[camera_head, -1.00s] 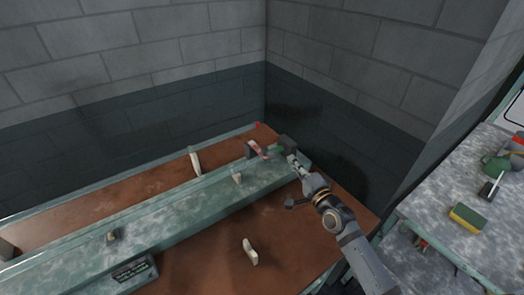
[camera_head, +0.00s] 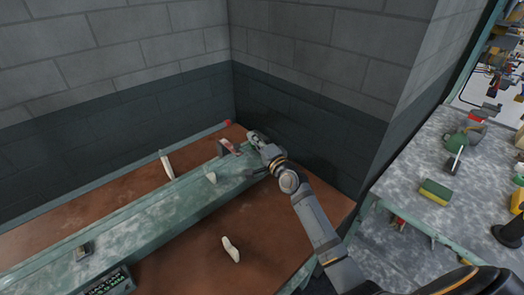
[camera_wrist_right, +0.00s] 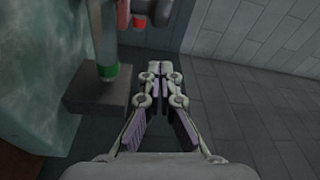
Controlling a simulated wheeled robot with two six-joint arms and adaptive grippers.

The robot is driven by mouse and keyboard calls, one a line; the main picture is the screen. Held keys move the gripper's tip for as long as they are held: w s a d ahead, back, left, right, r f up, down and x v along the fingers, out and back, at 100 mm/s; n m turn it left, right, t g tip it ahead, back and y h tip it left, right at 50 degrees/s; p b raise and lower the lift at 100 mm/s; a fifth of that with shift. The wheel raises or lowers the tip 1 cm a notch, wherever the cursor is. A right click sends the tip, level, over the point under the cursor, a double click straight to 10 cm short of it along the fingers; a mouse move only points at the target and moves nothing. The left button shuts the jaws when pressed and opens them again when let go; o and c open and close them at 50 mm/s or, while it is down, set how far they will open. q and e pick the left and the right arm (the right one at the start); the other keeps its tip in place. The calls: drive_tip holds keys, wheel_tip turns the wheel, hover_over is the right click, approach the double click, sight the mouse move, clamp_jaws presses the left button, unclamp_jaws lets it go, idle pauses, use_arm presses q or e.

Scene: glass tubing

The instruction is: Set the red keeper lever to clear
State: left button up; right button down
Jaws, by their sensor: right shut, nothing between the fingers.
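The red keeper lever (camera_head: 231,146) stands near the far right end of the long green bench beam (camera_head: 135,222). A red part also shows at the top of the right wrist view (camera_wrist_right: 124,14); I cannot tell whether it is the same lever. My right gripper (camera_head: 253,136) is at the beam's far end, just right of the lever and apart from it as far as I can see. In the wrist view its fingers (camera_wrist_right: 160,68) are together and empty. My left gripper is out of view.
Grey block walls (camera_head: 300,100) close in behind the gripper. A side table (camera_head: 400,220) at right carries a green-yellow sponge (camera_head: 435,191).

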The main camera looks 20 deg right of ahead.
use_arm(q)
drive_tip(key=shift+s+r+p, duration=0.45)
drive_tip(key=shift+p, duration=0.15)
use_arm(e)
drive_tip(key=a, duration=0.1)
drive_tip(key=s+a, duration=0.1)
drive_tip(key=a, duration=0.1)
drive_tip(key=shift+s+a+f, duration=0.25)
drive_tip(key=shift+s, duration=0.05)
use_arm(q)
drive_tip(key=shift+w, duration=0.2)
